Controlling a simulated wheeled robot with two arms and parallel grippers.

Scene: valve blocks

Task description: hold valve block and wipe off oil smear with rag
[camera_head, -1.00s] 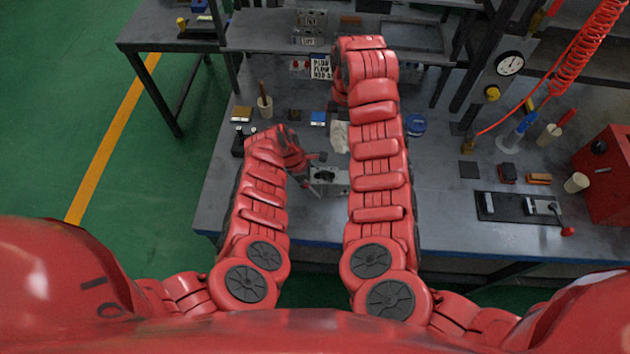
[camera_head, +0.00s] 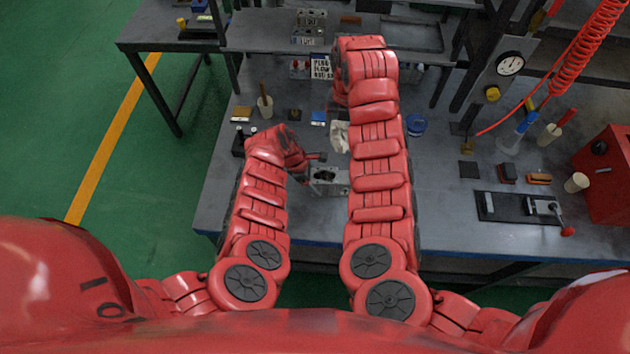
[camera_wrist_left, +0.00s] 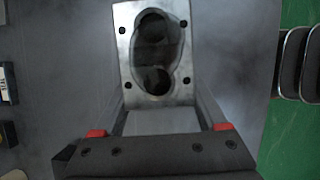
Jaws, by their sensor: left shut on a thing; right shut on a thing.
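The grey metal valve block (camera_head: 330,178) is on the bench between my two arms. It also fills the top middle of the left wrist view (camera_wrist_left: 124,68), showing dark bores, small corner holes and a dark oval patch around the bores. I cannot tell how much of this patch is oil smear. My left gripper (camera_wrist_left: 158,112) is shut on the block, with a finger on each side. My right gripper (camera_head: 341,112) is partly hidden by its own arm. It is shut on a whitish rag (camera_head: 340,138), which hangs beyond the block, apart from it in the picture.
A cup with a brush (camera_head: 265,106), a blue block (camera_head: 318,118) and a blue round item (camera_head: 415,124) stand around. A black tray (camera_head: 500,207) and a red box (camera_head: 605,175) are at right. A coiled red hose (camera_head: 580,60) hangs there. Bench between arm and tray is clear.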

